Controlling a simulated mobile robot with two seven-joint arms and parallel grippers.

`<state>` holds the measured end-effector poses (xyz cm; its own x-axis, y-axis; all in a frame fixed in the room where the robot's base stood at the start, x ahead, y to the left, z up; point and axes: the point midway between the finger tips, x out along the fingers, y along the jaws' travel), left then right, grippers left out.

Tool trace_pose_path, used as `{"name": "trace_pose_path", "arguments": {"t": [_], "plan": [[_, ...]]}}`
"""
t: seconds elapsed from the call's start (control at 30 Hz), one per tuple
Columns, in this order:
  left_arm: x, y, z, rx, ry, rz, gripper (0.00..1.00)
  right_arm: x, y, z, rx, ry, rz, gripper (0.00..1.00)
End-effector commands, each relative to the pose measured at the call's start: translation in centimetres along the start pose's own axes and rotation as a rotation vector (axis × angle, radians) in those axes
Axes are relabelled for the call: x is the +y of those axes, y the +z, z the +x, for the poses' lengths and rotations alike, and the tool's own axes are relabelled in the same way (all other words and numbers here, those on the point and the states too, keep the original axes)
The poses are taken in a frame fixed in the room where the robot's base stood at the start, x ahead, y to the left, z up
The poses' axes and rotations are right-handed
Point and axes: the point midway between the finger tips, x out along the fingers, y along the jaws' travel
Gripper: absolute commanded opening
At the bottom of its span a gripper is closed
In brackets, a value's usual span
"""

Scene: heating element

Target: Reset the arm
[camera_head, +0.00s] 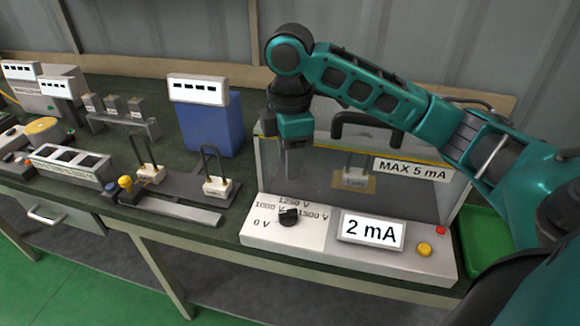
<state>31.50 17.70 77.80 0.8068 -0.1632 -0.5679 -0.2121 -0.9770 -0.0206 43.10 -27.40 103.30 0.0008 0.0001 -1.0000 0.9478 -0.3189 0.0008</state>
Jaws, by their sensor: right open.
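My right arm comes in from the right, and its gripper (294,143) hangs fingers down above the left part of a clear box. It is open, with nothing visible between its fingers. The box stands behind a white control panel (290,238) with a black dial (288,217), a display (372,231) reading "2 mA", a red button (440,230) and a yellow button (424,249). The gripper is above and behind the dial, apart from it. Whether the fingertips are inside the box or in front of it I cannot tell. My left gripper is not in view.
A blue box with a white display (207,125) stands left of the gripper. Further left are more instruments and a yellow disc (42,126). A green tray (487,243) is at the right. The wall is close behind.

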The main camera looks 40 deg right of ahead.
Motion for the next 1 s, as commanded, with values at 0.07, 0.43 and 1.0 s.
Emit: {"name": "trace_pose_path", "arguments": {"t": [0.07,0.43,1.0], "plan": [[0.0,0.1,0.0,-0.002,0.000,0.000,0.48,0.0,0.0,-0.1,0.000,0.000,0.000,0.40],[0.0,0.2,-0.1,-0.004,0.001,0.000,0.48,0.0,0.0,0.0,0.000,0.000,0.000,0.40],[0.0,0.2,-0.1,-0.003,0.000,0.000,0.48,-8.1,-7.7,10.6,0.202,0.054,0.163,0.40]]}}
